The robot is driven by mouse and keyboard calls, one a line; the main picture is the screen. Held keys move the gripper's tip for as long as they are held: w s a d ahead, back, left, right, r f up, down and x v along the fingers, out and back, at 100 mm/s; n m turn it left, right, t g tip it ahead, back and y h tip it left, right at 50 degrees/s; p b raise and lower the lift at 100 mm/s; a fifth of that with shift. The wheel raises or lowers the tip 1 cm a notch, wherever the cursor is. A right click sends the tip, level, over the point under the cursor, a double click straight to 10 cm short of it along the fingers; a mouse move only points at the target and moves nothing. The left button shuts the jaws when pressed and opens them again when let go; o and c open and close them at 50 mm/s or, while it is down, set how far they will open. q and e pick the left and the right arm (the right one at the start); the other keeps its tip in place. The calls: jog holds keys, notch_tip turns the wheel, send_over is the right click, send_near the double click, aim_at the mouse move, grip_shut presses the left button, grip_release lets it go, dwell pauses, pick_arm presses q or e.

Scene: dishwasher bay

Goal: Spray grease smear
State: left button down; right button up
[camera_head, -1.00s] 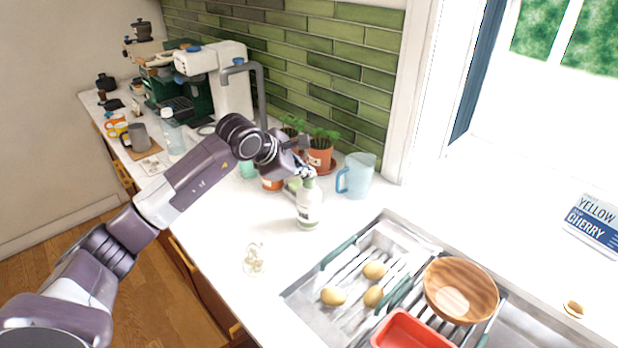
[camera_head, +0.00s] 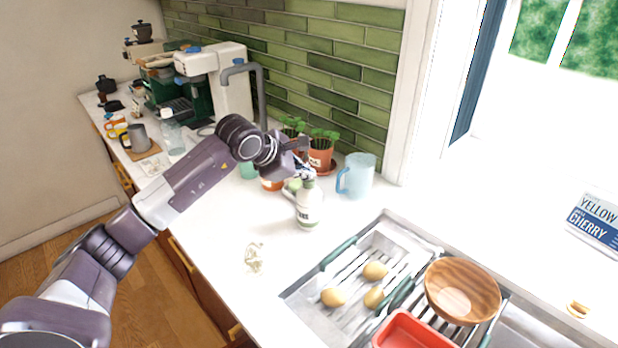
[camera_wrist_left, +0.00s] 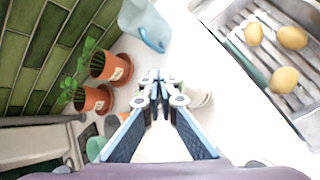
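A white spray bottle (camera_head: 309,210) with a pale green base and dark label print stands upright on the counter. My left gripper (camera_head: 304,172) is at its top, and the spray head is largely hidden there. In the left wrist view the fingers (camera_wrist_left: 160,82) come close together at the tips. The bottle (camera_wrist_left: 202,98) shows partly behind the right finger. I cannot tell whether the fingers grip it. A pale yellowish grease smear (camera_head: 254,258) lies on the bare counter, left of and nearer than the bottle. My right gripper is not in view.
A blue-handled clear pitcher (camera_head: 359,177) and potted plants (camera_head: 321,156) stand behind the bottle. A dish rack with eggs (camera_head: 375,271), a wooden bowl (camera_head: 461,290) and a red tray (camera_head: 412,332) are to the right. The counter (camera_head: 215,225) around the smear is clear.

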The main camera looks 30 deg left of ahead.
aim_at(307, 181)
pick_arm(q)
jog(key=shift+f, duration=0.15)
jog(key=shift+r+p, duration=1.75)
jog(key=shift+r, duration=1.45)
jog(key=shift+w, duration=0.1)
